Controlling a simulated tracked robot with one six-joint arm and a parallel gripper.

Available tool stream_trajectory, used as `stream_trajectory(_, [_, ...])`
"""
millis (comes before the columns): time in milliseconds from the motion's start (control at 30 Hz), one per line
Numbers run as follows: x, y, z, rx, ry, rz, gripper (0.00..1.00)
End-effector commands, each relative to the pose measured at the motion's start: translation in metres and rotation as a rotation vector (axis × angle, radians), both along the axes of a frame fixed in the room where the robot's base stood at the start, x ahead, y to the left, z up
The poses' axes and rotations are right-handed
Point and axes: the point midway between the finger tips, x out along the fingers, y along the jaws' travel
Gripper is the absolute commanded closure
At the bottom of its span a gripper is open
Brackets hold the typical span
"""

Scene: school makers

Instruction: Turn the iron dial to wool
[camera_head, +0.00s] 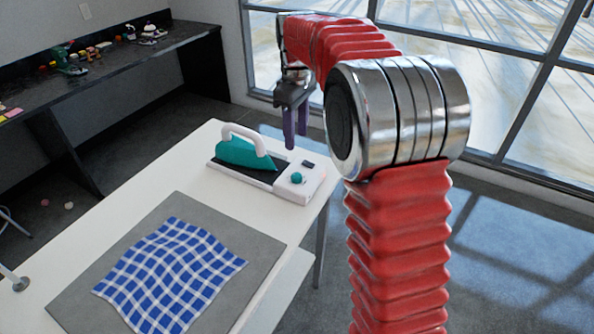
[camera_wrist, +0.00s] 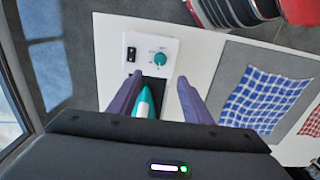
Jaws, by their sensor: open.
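A teal dial (camera_head: 296,177) sits on the white end of the iron's base (camera_head: 310,186) on the white table. In the wrist view the dial (camera_wrist: 160,59) shows with small marks around it, too small to read. The teal iron (camera_head: 245,153) with a white handle rests on the dark part of the base. My gripper (camera_head: 296,140) is open and empty, pointing down above the dial end, apart from it. In the wrist view its two purple fingers (camera_wrist: 157,85) are spread, with the dial beyond their tips.
A blue checked cloth (camera_head: 172,275) lies on a grey mat (camera_head: 262,254) on the same table. A red checked cloth (camera_wrist: 312,115) shows at the wrist view's right edge. A dark bench (camera_head: 105,65) with small items stands at the back left. Windows line the right.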

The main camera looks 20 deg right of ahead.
Motion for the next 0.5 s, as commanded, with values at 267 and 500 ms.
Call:
stream_trajectory(267, [-0.001, 0.000, -0.031, 0.001, 0.004, -0.001, 0.55])
stream_trajectory(500, [-0.001, 0.000, -0.068, 0.001, 0.004, -0.001, 0.55])
